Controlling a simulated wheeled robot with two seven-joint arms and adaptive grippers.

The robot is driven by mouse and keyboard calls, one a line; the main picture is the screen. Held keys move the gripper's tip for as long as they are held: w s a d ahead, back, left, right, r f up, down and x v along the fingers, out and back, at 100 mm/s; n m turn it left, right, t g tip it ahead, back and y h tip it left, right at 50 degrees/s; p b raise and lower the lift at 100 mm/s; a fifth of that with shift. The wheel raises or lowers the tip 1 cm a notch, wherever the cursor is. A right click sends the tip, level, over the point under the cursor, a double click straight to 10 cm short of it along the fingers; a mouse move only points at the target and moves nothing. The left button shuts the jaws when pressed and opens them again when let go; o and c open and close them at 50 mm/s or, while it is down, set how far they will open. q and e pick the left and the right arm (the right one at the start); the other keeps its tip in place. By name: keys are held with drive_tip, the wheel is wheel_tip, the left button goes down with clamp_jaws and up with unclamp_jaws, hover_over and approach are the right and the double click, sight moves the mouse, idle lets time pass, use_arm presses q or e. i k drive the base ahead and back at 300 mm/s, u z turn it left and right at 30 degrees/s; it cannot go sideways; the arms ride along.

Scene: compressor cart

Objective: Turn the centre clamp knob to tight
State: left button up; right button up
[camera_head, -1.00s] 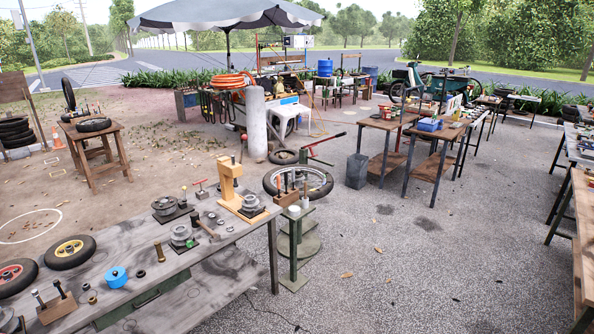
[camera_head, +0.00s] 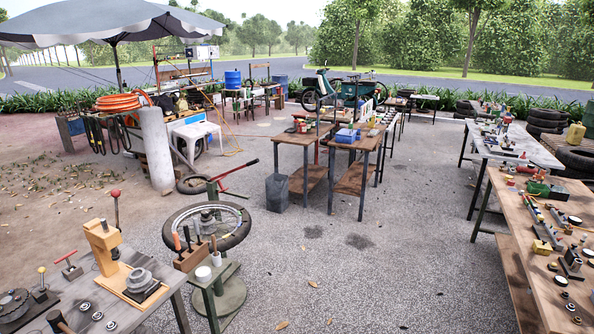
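A tyre stand (camera_head: 229,296) with a green post and round base stands at the lower left. A spoked wheel with a black tyre (camera_head: 236,236) lies flat on top of it. A dark hub or clamp part (camera_head: 208,218) rises at the wheel's centre; I cannot make out a separate knob or whether it is tight. Neither of my grippers is in view.
A workbench (camera_head: 165,308) with a yellow press (camera_head: 104,246) is at the lower left. A wooden tool block (camera_head: 192,259) stands before the wheel. A grey bin (camera_head: 277,193) and wooden tables (camera_head: 304,140) stand behind. Open gravel (camera_head: 380,260) lies to the right, up to a long bench (camera_head: 520,240).

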sight(206, 215)
drive_tip(key=i, duration=1.95)
drive_tip(key=u, duration=1)
drive_tip(key=i, duration=1.3)
drive_tip(key=u, duration=0.65)
